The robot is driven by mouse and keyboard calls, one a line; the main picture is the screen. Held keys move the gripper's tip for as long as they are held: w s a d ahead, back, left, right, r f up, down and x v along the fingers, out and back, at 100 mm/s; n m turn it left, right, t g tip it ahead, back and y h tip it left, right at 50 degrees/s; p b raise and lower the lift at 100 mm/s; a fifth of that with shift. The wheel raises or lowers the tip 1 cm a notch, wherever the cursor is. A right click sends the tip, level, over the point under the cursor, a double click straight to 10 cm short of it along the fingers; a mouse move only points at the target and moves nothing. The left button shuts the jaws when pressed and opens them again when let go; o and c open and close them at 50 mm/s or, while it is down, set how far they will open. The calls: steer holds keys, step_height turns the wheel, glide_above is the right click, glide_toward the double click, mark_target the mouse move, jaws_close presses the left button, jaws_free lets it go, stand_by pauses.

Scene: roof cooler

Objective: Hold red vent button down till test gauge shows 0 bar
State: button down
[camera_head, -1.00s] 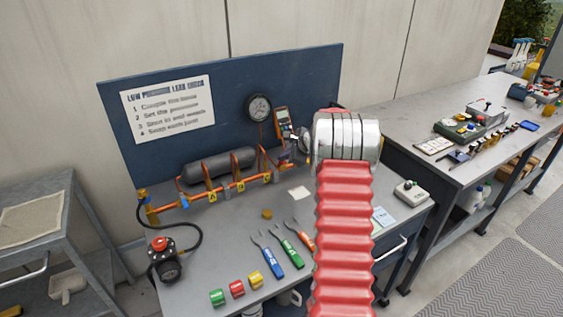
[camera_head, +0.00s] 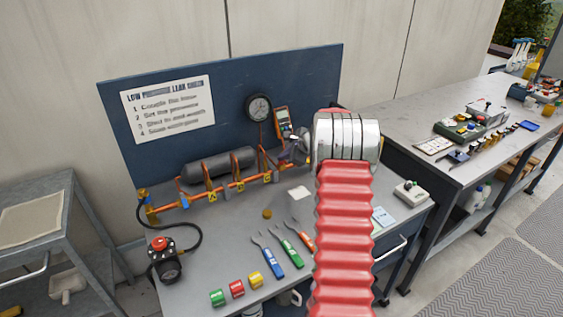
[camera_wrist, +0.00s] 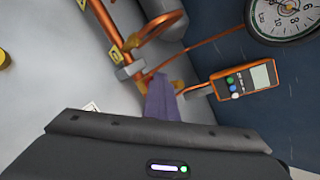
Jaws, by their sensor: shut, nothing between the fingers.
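My gripper (camera_head: 285,157) is shut and empty at the right end of the orange pipe assembly (camera_head: 226,187). In the wrist view my shut fingers (camera_wrist: 161,84) reach the pipe end beside a brass fitting and cover part of it. I cannot make out the red vent button there; it may be hidden behind the fingers. I cannot tell whether the fingertips touch anything. The round test gauge (camera_head: 258,107) hangs on the blue panel. It shows partly in the wrist view (camera_wrist: 287,12), cut off at the top, and its reading is unclear.
An orange handheld meter (camera_head: 283,121) is on the panel close beside my gripper. A grey cylinder (camera_head: 218,164) lies behind the pipe. A black regulator with a red top (camera_head: 161,244) stands front left.

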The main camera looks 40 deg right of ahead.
stand_by(0.8)
steer(key=shift+r, duration=0.9)
steer(key=shift+r, duration=0.15)
step_height(320, 180, up, 5)
steer(key=shift+f, duration=0.15)
stand_by(0.3)
steer(key=shift+n, duration=0.3)
stand_by(1.7)
